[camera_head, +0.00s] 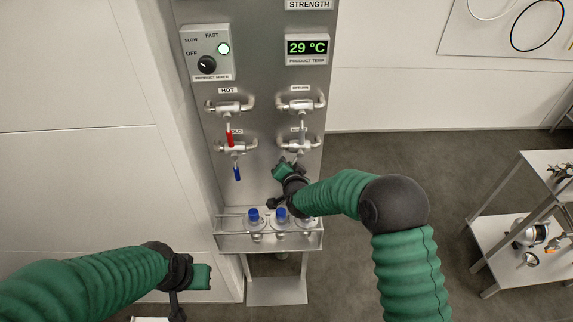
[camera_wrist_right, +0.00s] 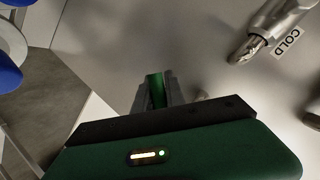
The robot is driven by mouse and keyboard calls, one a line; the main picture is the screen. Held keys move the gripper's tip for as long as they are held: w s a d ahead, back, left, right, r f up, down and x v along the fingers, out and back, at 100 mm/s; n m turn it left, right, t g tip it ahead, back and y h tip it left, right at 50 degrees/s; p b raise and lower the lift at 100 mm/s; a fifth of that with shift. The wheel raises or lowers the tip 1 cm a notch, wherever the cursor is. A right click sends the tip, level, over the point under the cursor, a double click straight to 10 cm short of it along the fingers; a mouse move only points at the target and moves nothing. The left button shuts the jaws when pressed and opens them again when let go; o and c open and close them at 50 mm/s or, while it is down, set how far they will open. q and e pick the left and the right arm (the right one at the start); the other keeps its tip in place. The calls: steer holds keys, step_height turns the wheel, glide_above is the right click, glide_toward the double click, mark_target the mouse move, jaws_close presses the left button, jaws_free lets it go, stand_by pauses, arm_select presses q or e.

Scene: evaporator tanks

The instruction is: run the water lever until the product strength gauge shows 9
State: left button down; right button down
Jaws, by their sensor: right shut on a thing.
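A steel panel carries several pipe valves with small hanging levers. My right gripper (camera_head: 283,168) is at the lower right valve (camera_head: 298,146). In the right wrist view its fingers (camera_wrist_right: 156,92) are closed around a narrow green handle (camera_wrist_right: 155,88), whose ends are mostly hidden. I cannot read this valve's label in the head view. The product strength display is cut off at the top; only its STRENGTH label (camera_head: 309,4) shows, so its reading is out of view. My left gripper (camera_head: 200,278) hangs low at the left, away from the panel; its fingers are unclear.
The red lever (camera_head: 230,139), blue lever (camera_head: 237,173) and grey lever (camera_head: 302,134) are close by. A rack (camera_head: 230,240) with blue-capped bottles is below. The temperature display (camera_head: 307,48) reads 29 °C. A shelf cart (camera_head: 545,170) stands at right.

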steer(key=shift+s+a+f+g, duration=0.2)
steer(key=shift+s+f+g, duration=0.1)
steer(key=shift+f, duration=0.25)
steer(key=c, duration=1.7)
jaws_free()
steer(key=shift+o, duration=1.3)
steer(key=shift+w, duration=0.1)
steer(key=shift+o, duration=0.3)
steer(key=shift+w+a+r, duration=0.15)
steer(key=shift+r, duration=0.15)
steer(key=b+v, duration=0.4)
steer(key=v, duration=1.2)
steer(key=shift+s+f, duration=0.2)
steer(key=shift+s, duration=0.2)
